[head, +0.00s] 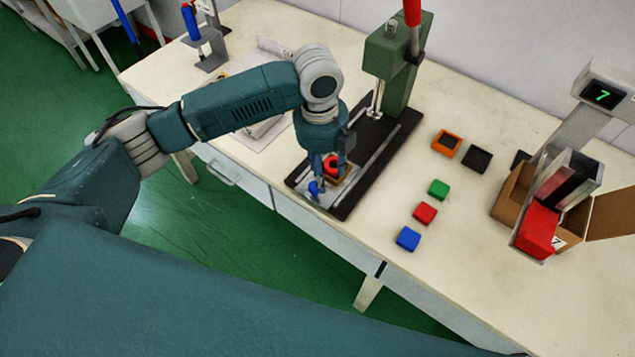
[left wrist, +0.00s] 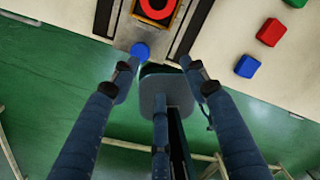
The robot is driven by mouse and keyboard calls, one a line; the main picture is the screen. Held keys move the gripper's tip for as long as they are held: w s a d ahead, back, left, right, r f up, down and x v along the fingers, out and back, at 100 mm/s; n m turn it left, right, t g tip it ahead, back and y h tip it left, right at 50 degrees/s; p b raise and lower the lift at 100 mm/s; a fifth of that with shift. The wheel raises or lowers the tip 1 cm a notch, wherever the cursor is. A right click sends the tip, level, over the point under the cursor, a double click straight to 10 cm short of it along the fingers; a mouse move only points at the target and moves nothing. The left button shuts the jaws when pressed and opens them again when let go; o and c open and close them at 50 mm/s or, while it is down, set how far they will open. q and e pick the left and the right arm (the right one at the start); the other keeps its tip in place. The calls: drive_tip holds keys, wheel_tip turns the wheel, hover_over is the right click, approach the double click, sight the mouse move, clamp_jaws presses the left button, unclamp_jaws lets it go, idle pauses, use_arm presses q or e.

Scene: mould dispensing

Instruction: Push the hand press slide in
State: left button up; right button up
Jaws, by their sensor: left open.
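The hand press (head: 393,60) is a green column with a red handle on a black base at the back of the table. Its slide (head: 322,195) is a grey plate at the front end of the base, with a blue knob; it also shows in the left wrist view (left wrist: 125,38). A dark, orange-edged mould with a red round piece (left wrist: 155,8) sits on the slide. My left gripper (head: 324,172) is over the slide's front, partly hiding mould and knob. In the left wrist view it (left wrist: 160,65) is open and empty, with the blue knob (left wrist: 140,50) just beyond the left fingertip.
Green (head: 438,189), red (head: 425,213) and blue (head: 408,238) blocks lie right of the press. An orange-and-black mould (head: 447,143) and a black one (head: 477,158) lie behind them.

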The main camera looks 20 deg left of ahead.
sight(314, 186)
use_arm(q)
drive_tip(key=shift+m+y, duration=0.4)
drive_tip(key=shift+m, duration=0.4)
drive_tip(key=a+f, duration=0.1)
drive_tip(key=f, duration=0.1)
drive_tip(key=a+f+p, duration=0.1)
drive_tip(key=f, duration=0.1)
drive_tip(key=w+a+f+p, duration=0.1)
drive_tip(key=f, duration=0.1)
drive_tip(key=shift+f, duration=1.05)
drive_tip(key=c, duration=1.1)
clamp_jaws()
